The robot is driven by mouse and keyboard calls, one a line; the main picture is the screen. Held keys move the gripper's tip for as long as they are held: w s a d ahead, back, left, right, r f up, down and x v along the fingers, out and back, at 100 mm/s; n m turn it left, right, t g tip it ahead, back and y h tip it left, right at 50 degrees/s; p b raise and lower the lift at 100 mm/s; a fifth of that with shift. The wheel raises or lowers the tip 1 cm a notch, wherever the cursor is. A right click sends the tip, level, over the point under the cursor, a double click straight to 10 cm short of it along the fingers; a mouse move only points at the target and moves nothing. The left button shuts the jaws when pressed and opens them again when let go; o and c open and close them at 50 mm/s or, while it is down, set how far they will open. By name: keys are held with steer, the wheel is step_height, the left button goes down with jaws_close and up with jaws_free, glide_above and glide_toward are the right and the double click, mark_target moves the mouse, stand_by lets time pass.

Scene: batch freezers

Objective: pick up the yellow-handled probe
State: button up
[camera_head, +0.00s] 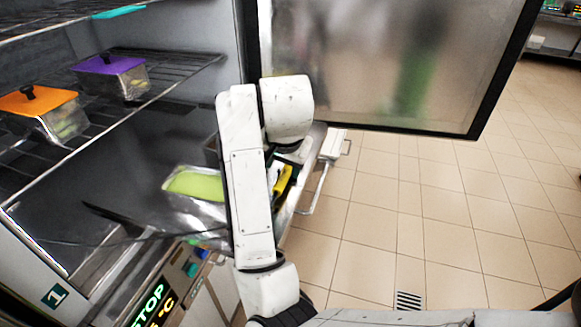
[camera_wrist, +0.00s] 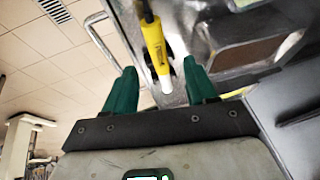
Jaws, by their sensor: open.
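The yellow-handled probe (camera_wrist: 155,48) shows in the wrist view at upper middle, lying along a grey metal surface. Its pale end (camera_wrist: 166,87) points down toward my gripper, and a dark part runs out of the top edge. My gripper (camera_wrist: 163,88) has two green fingers, spread apart and empty, with the probe's pale end in the picture between their tips. I cannot tell how far the probe is from the fingers. In the head view, the yellow handle (camera_head: 283,180) shows just right of my arm, which hides part of the area around it.
A container with a green lid (camera_head: 195,185) stands left of my arm. Containers with orange (camera_head: 37,100) and purple (camera_head: 103,64) lids sit on a wire rack in the open freezer. The freezer door (camera_head: 385,60) stands at the upper right. Tiled floor (camera_head: 440,220) is clear at right.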

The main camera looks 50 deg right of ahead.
mark_target(284, 177)
steer(key=b+x, duration=0.1)
steer(key=x, duration=0.1)
steer(key=b+x, duration=0.1)
steer(key=x, duration=0.1)
steer(key=shift+s+a+f, duration=0.1)
steer(key=shift+s, duration=0.3)
steer(key=shift+x, duration=1)
steer(key=shift+w, duration=0.15)
steer(key=shift+c, duration=0.2)
jaws_close()
